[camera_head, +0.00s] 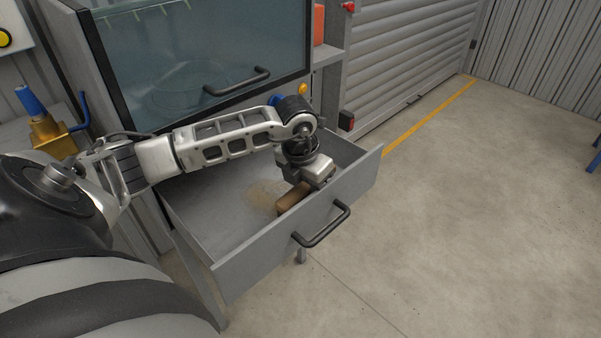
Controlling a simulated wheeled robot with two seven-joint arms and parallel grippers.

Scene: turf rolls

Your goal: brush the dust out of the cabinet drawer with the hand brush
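The cabinet drawer (216,218) is pulled out, a grey open box with a black bar handle (322,226) on its front. A patch of tan dust (263,194) lies on its floor, near the middle. My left arm reaches in over the drawer from the left. My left gripper (306,186) points down inside the drawer near its front wall. A brown, wooden-looking block, likely the hand brush (292,198), is directly under the gripper, just right of the dust. The fingers are hidden, so I cannot see whether they grip it. My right gripper is not in view.
Above the drawer is a glass cabinet door with a black handle (237,81). A brass-coloured fitting with a blue top (47,130) stands at the left. Open concrete floor (470,210) lies to the right, with a yellow line along a roller shutter (410,55).

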